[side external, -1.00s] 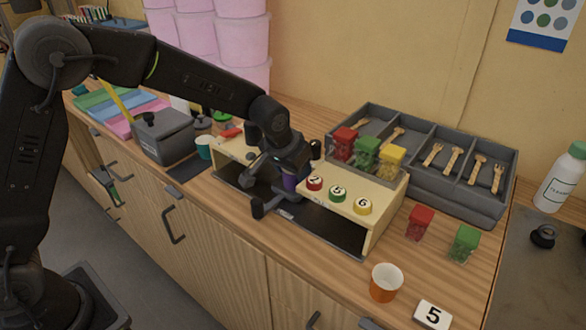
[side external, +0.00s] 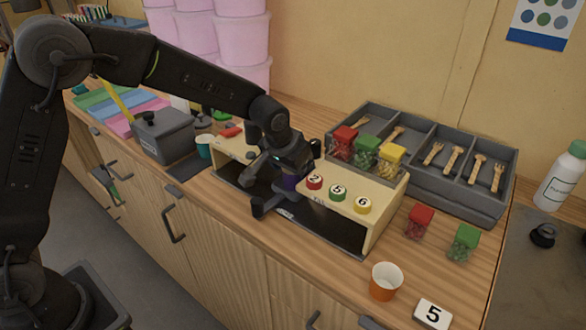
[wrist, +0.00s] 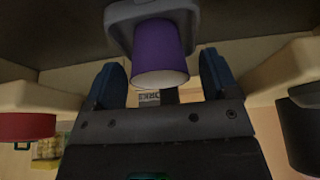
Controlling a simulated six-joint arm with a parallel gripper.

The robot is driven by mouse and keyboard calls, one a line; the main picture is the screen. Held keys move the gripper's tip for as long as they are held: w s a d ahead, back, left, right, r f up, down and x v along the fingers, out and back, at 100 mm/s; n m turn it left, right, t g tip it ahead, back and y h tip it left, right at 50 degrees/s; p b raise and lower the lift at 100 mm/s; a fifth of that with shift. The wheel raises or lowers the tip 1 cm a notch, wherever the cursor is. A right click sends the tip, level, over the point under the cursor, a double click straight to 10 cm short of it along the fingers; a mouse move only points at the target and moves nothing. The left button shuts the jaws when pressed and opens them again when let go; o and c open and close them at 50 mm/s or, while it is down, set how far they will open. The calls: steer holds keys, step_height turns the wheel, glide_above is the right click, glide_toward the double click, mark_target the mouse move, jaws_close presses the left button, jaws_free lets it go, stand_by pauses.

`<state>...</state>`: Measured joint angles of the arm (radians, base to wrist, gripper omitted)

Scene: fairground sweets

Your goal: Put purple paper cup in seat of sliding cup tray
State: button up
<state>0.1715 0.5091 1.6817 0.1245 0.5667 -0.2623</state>
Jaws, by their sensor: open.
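The purple paper cup (wrist: 160,52) shows in the wrist view with its white rim toward my gripper. Its far end meets a grey tray part (wrist: 118,22), which looks like the seat of the sliding cup tray. My gripper (wrist: 164,75) is open, with one dark blue finger on each side of the cup and visible space between them and it. The seat is hidden there by my gripper.
The wooden dispenser (side external: 378,216) carries numbered red, green and yellow buttons and several filled jars. An orange cup (side external: 384,290) and a number 5 card (side external: 433,314) stand at the front right. Red (side external: 419,222) and green-lidded jars (side external: 464,243) stand right of the dispenser.

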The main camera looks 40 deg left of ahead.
steer(key=v, duration=1.2)
steer(key=s+a+r, duration=0.3)
steer(key=s, duration=0.3)
steer(key=s+a+r, duration=0.2)
steer(key=s, duration=0.4)
steer(key=s+a+f, duration=0.1)
steer(key=s, duration=0.5)
steer(key=s+a+f+t, duration=0.1)
steer(key=s, duration=0.6)
steer(key=shift+s+a+f, duration=0.25)
steer(key=shift+a+f, duration=0.05)
steer(key=shift+f, duration=0.05)
